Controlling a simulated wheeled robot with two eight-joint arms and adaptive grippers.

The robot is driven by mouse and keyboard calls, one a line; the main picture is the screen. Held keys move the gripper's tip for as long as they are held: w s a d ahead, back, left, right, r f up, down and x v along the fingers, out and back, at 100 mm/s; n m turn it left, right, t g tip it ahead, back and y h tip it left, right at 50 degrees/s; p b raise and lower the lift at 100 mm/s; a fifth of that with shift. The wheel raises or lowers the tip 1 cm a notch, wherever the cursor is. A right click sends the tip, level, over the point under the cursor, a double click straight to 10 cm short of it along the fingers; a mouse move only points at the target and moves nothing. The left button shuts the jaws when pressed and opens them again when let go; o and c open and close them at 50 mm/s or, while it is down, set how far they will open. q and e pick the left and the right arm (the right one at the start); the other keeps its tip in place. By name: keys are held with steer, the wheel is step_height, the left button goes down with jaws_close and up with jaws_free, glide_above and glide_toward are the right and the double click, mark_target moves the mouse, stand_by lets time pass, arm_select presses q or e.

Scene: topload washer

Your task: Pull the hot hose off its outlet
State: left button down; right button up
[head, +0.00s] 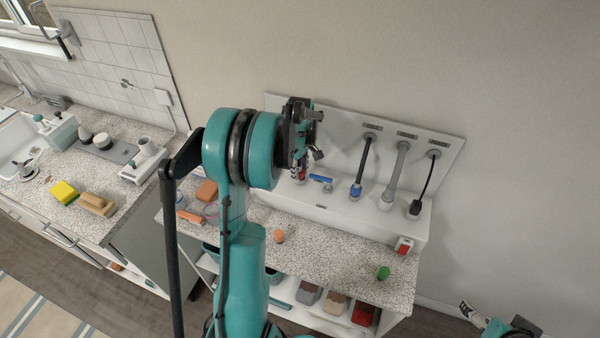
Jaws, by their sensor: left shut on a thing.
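My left gripper (312,150) is at the back panel (345,125), at the left end of its row of hoses. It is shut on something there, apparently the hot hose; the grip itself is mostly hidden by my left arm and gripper. A small red and dark part (302,172), apparently the hot hose's end, shows just below the gripper. Whether it sits on its outlet or is apart cannot be told. My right gripper (468,311) is at the lower right edge, away from the counter, with its fingers too small to read.
Right of my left gripper are a blue handle (321,178), a blue-collared black hose (363,160), a grey hose (397,170) and a black cord (427,180). A red-and-white block (404,246), orange piece (278,236) and green piece (383,272) are on the speckled counter (330,258).

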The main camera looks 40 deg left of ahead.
mark_target(300, 165)
arm_select(q)
steer(key=shift+r+p, duration=0.8)
steer(key=shift+r, duration=0.7)
steer(key=shift+r, duration=0.1)
steer(key=shift+r+p, duration=0.95)
steer(key=shift+r, duration=0.5)
